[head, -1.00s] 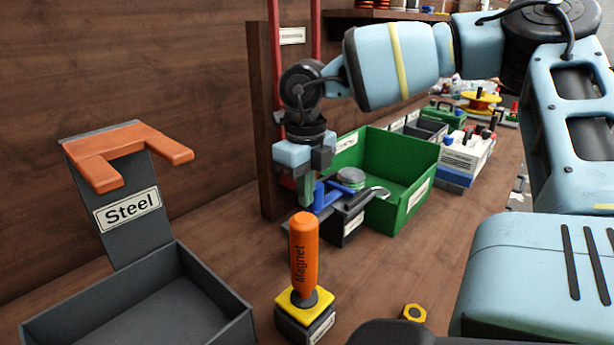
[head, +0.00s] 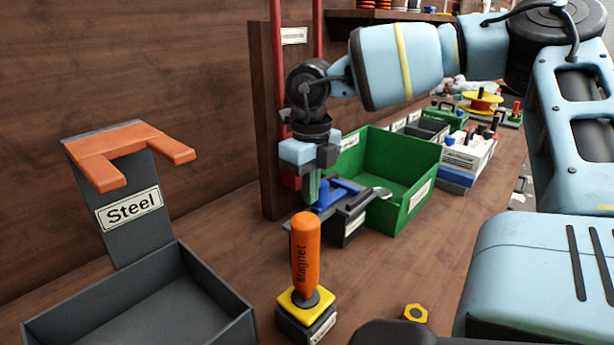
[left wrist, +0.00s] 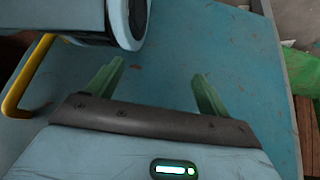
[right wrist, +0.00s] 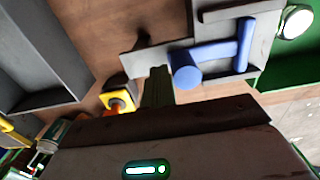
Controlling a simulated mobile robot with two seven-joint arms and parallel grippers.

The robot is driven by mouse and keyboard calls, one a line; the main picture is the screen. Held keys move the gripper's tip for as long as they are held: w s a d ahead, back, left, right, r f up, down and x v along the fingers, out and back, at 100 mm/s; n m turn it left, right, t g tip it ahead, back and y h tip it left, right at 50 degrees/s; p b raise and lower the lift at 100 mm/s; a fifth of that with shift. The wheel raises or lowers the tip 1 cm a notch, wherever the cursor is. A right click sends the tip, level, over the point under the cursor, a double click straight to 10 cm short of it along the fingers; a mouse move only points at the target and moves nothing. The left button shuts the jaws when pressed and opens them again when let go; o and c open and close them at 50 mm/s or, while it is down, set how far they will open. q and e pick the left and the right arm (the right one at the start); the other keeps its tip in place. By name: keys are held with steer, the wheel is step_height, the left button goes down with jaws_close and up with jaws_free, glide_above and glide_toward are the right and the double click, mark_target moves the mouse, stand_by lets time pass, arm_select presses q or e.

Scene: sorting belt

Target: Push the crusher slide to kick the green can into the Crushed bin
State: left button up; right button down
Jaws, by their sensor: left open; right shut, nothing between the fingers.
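The crusher (head: 352,222) is a dark block with a blue slide (head: 345,187) on top, beside the open green bin (head: 412,205), whose label is too small to read. My right gripper (head: 312,198) is shut and empty, pointing down at the slide's near-left end. In the right wrist view the blue slide (right wrist: 218,55) lies just right of the fingertips; I cannot tell if they touch. A round silver-and-green thing, apparently the green can (right wrist: 297,20), shows at the green bin's side there. My left gripper (left wrist: 158,85) is open and empty.
An orange Magnet handle (head: 305,250) stands on a yellow-topped block in front of the crusher. A grey Steel bin (head: 215,290) stands at left. A yellow nut (head: 415,313) lies on the bench. A wooden post (head: 267,130) rises behind my right gripper.

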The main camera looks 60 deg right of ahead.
steer(key=shift+w+a+f+b, duration=0.15)
steer(key=shift+a+b, duration=0.3)
steer(key=shift+a, duration=0.65)
steer(key=shift+w+a+r+b, duration=0.1)
steer(key=shift+a+b, duration=0.35)
steer(key=shift+a, duration=0.65)
steer(key=a+b, duration=0.1)
steer(key=a, duration=0.2)
steer(key=shift+w, duration=0.15)
step_height(320, 180, up, 8)
steer(key=p, duration=0.4)
steer(key=shift+p, duration=0.3)
